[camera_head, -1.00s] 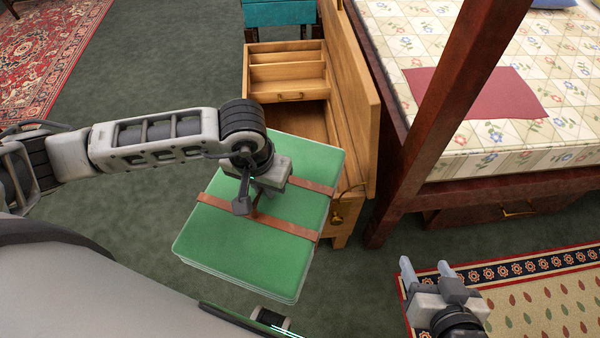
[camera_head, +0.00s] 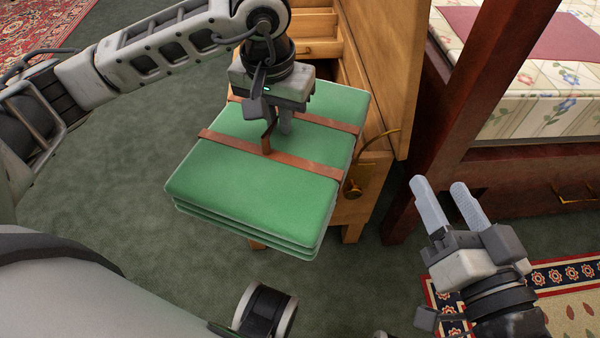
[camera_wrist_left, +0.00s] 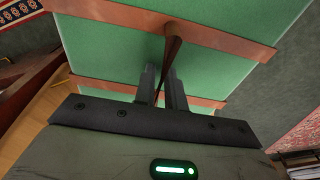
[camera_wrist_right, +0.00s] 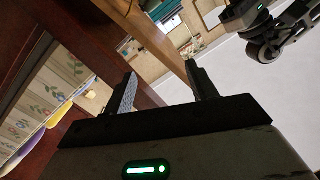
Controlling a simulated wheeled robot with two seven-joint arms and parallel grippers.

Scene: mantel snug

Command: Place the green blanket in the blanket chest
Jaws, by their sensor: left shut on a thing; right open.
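The green blanket (camera_head: 250,195) is a folded stack with brown straps, in the middle of the head view. My left gripper (camera_head: 278,140) is shut on its brown strap handle, which shows between the fingers in the left wrist view (camera_wrist_left: 172,60). The blanket hangs level above the floor, in front of and partly over the wooden blanket chest (camera_head: 365,190). The chest's lid (camera_head: 385,75) is raised on its right side. The blanket and my left arm hide most of the inside. My right gripper (camera_head: 448,205) is open and empty, right of the chest.
A bed with a dark wooden post (camera_head: 465,125) stands just right of the chest, close to my right gripper. A patterned rug (camera_head: 570,290) lies at the lower right, and a red rug (camera_head: 40,30) at the far left. The green carpet (camera_head: 110,200) left of the blanket is clear.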

